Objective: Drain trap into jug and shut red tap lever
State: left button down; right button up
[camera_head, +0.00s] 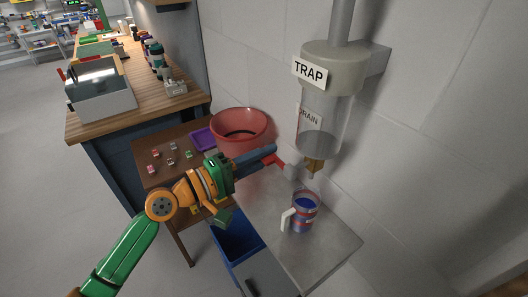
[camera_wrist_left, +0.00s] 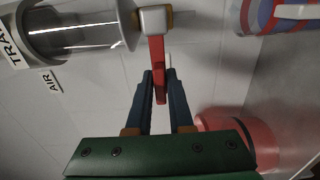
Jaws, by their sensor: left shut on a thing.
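The grey-capped trap (camera_head: 335,68) hangs on the wall, with a clear bowl (camera_head: 321,122) that looks empty. A brass outlet (camera_head: 314,164) is under it. The red tap lever (camera_head: 272,161) sticks out sideways to the left below the bowl. My left gripper (camera_head: 268,153) is shut on the lever; the left wrist view shows the red lever (camera_wrist_left: 157,68) between its blue fingers (camera_wrist_left: 160,82). My right gripper is out of view.
The grey metal table (camera_head: 325,243) has bare room around the jug. A blue bin (camera_head: 236,240) is below. A wooden bench (camera_head: 130,88) is at the left.

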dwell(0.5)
pick_arm(q)
jog(key=c, duration=0.9)
grip_release()
jog(key=shift+f, duration=0.1)
jog(key=b+v, duration=0.3)
jog(key=v, duration=0.4)
